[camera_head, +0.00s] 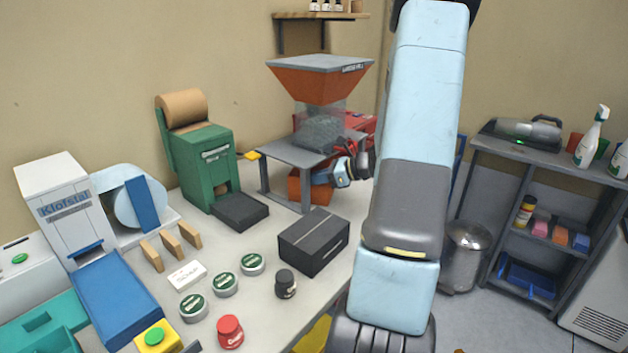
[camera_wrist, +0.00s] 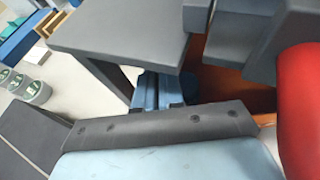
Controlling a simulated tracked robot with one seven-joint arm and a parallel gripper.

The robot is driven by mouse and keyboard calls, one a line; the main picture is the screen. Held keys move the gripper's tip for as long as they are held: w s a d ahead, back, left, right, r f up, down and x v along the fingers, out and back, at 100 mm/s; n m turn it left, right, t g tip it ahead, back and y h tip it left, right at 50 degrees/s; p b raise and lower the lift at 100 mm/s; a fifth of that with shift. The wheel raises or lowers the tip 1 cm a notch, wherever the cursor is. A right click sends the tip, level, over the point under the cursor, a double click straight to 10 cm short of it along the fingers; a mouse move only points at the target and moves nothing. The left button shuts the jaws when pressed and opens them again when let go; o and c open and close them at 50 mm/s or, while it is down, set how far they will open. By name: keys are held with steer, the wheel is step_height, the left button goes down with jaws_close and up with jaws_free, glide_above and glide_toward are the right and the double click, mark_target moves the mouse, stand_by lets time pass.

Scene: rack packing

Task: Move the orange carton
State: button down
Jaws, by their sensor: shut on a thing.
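The orange carton (camera_head: 296,190) stands under the grey stand of the hopper machine, partly hidden by the stand's leg. My gripper (camera_head: 322,178) reaches in from the right, below the stand's top. It is shut on the carton, though the contact is mostly hidden. In the wrist view, orange surface of the carton (camera_wrist: 238,97) shows beneath the stand, partly covered by grey parts.
The stand's grey top (camera_head: 290,153) and legs hem in my gripper, with the orange hopper (camera_head: 320,85) above. A red object (camera_head: 362,124) is close behind. A black box (camera_head: 314,240) and dark tray (camera_head: 240,211) stand in front. Several tins and jars lie nearer.

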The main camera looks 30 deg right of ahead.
steer(key=shift+d, duration=0.15)
stand_by(0.3)
steer(key=shift+w+d, duration=0.25)
steer(key=shift+d, duration=0.3)
steer(key=shift+w+d, duration=0.2)
steer(key=shift+d, duration=0.35)
steer(key=c, duration=1.2)
jaws_free()
steer(key=v, duration=1.3)
steer(key=shift+s+d, duration=0.3)
steer(key=shift+s, duration=0.05)
